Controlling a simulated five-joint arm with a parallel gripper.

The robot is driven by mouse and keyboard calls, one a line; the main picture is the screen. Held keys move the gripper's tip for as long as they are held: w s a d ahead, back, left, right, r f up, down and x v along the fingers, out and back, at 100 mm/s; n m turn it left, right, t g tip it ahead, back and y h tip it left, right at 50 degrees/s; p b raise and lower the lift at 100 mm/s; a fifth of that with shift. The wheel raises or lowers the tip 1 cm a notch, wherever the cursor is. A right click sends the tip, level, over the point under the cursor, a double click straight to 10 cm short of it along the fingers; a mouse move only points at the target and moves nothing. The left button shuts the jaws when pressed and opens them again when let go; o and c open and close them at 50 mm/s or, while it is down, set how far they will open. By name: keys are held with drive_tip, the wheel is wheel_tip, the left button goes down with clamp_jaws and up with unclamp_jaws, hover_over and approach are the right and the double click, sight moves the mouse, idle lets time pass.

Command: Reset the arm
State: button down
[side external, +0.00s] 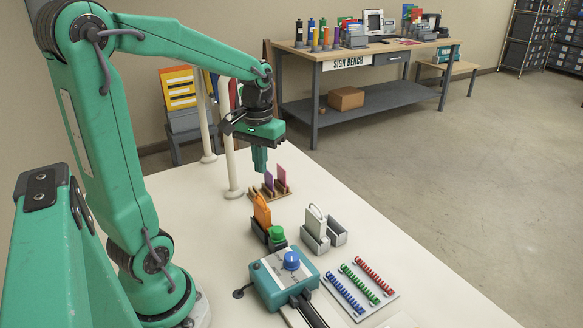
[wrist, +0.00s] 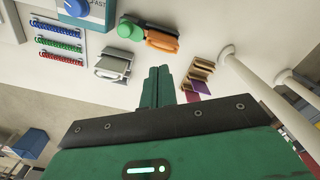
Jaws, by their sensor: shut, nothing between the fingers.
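My green arm reaches over the white table from the left in the side view. My gripper (side external: 260,160) points down, shut and empty, above the table near a small wooden rack (side external: 268,190) that holds purple and pink cards. In the wrist view my gripper (wrist: 158,72) also shows its two green fingers together with nothing between them. The wooden rack (wrist: 199,72) is just right of the fingers there. I cannot tell the exact height of the fingertips above the table.
A dark holder with an orange piece (side external: 262,211) and a grey holder with a white piece (side external: 316,222) stand nearby. A teal machine with a blue knob (side external: 291,261) and a tray of coloured coils (side external: 368,285) are nearer. White posts (side external: 230,150) rise beside my gripper.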

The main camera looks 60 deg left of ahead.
drive_tip(key=shift+d, duration=0.1)
drive_tip(key=s+d+r+m+t, duration=0.2)
drive_tip(key=s+d+m, duration=0.1)
drive_tip(key=d, duration=0.3)
drive_tip(key=s+d+r+m+t, duration=0.2)
drive_tip(key=s+d+m+t, duration=0.1)
drive_tip(key=d, duration=0.4)
drive_tip(key=shift+s+r+t, duration=0.3)
drive_tip(key=shift+s+r, duration=0.05)
drive_tip(key=shift+r, duration=0.05)
idle(0.7)
